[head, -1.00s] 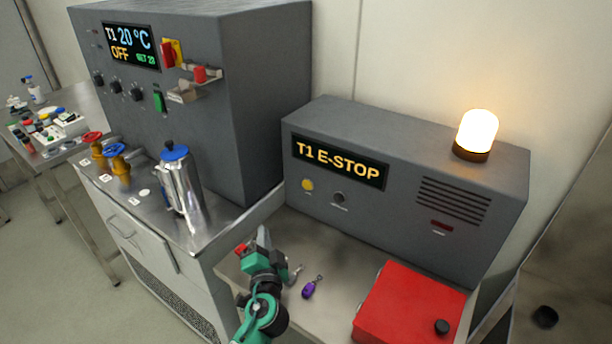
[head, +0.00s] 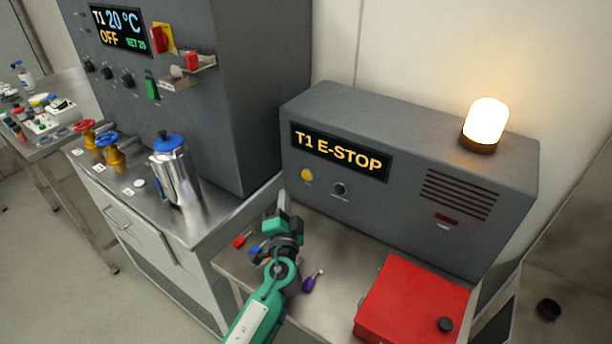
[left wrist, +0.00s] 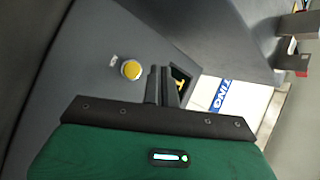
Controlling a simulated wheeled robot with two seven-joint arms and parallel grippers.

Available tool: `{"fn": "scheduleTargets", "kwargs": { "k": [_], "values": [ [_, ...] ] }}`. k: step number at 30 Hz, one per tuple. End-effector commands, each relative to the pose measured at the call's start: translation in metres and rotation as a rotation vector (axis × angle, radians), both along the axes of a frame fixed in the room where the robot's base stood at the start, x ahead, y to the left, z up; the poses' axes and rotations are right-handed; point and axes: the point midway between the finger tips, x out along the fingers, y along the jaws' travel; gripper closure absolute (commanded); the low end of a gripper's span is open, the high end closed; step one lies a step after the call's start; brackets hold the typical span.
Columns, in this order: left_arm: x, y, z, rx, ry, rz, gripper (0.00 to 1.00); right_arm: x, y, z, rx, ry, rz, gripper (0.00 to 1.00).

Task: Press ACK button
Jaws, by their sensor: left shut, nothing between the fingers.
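A round yellow button (head: 307,174) sits on the front of the grey alarm box (head: 400,215), under the lit "T1 E-STOP" display (head: 340,152). My right gripper is not in view.
An amber beacon (head: 486,122) glows on the box. A red case (head: 412,300), a purple-tagged key (head: 312,282) and a red tag (head: 240,241) lie on the table below.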

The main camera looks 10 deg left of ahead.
Motion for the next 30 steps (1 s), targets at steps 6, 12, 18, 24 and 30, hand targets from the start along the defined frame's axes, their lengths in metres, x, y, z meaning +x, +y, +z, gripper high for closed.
{"fn": "scheduleTargets", "kwargs": {
  "k": [6,12,18,24,30],
  "values": [
    [0.031,-0.011,0.001,0.0,-0.002,-0.001,1.0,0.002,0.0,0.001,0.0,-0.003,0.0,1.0],
    [0.051,-0.018,-0.002,-0.001,-0.001,0.0,1.0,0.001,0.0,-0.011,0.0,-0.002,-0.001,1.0],
    [0.058,-0.022,0.0,-0.002,-0.001,0.0,1.0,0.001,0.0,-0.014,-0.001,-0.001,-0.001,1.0],
    [0.059,-0.022,0.0,-0.001,0.0,0.0,1.0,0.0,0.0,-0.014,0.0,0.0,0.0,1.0],
    [0.059,-0.022,0.0,-0.001,0.0,0.0,1.0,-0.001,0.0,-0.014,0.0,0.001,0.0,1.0]
  ]
}}
